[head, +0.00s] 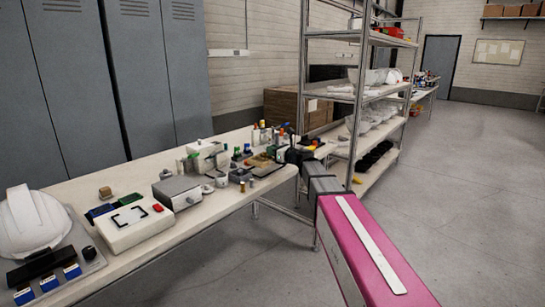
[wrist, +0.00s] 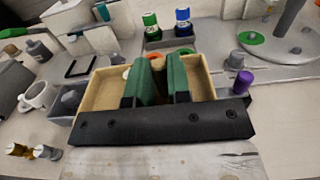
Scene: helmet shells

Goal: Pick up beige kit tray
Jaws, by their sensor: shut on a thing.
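The beige kit tray (wrist: 99,90) is an open, shallow box in the middle of the wrist view. In the head view a tan patch of it (head: 262,161) shows at the right end of the workbench. My gripper (wrist: 161,82) has its two green-padded fingers inside the tray, close together on a brown upright part at its middle. My gripper also shows in the head view (head: 287,155) as a dark shape beside the tray. The black gripper body hides the tray's near side. I cannot tell whether the tray is clear of the bench.
The workbench (head: 175,225) is crowded around the tray. Green- and blue-capped bottles (wrist: 183,22) stand behind it, a purple cylinder (wrist: 243,82) right, and a grey bin (wrist: 62,102) left. A metal shelf rack (head: 355,100) stands beyond my arm. The floor at right is clear.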

